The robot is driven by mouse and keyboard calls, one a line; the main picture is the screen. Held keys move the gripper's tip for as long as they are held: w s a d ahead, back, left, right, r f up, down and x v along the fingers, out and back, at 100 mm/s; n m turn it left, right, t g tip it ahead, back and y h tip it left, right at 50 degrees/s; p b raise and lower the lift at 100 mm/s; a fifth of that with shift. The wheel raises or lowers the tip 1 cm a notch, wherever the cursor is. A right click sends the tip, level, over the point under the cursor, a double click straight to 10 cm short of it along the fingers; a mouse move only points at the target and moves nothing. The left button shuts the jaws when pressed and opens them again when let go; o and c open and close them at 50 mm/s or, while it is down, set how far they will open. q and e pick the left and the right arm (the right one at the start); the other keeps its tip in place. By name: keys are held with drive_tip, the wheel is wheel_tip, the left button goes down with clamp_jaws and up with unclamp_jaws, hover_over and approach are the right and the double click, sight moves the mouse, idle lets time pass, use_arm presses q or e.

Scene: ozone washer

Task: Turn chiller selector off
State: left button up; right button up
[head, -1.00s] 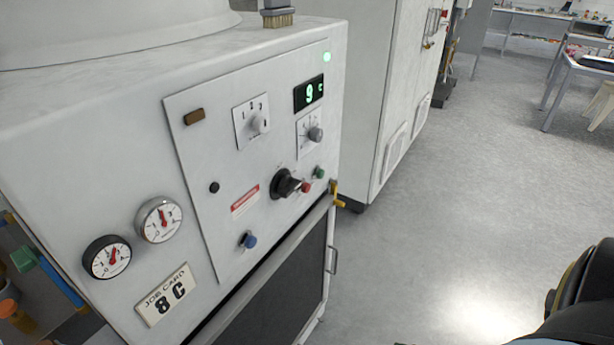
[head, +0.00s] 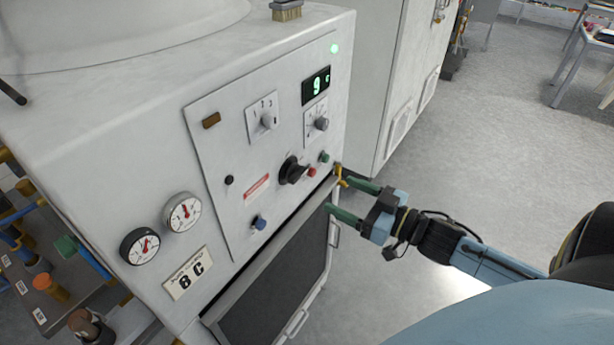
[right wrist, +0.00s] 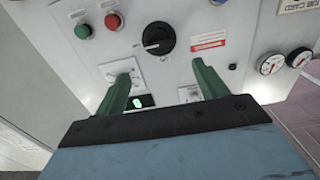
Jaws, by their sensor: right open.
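The white machine's control panel (head: 240,130) faces me in the head view. A large black rotary knob (head: 293,170) sits low on it, beside a red button and a green button. It also shows in the right wrist view (right wrist: 158,38), where the panel appears upside down. Its label is too small to read, so I cannot tell for sure that it is the chiller selector. My right gripper (head: 337,193) is open and empty, to the right of the knob and apart from it. In the wrist view its green fingers (right wrist: 162,66) point toward the panel. My left gripper is not in view.
Two smaller grey knobs (head: 267,120) (head: 321,124) sit higher, near a green display (head: 316,85) reading 9. Open floor (head: 470,120) lies right.

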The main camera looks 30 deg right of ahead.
sight(301, 176)
drive_tip(key=x, duration=1)
drive_tip(key=shift+w, duration=0.15)
drive_tip(key=c, duration=1)
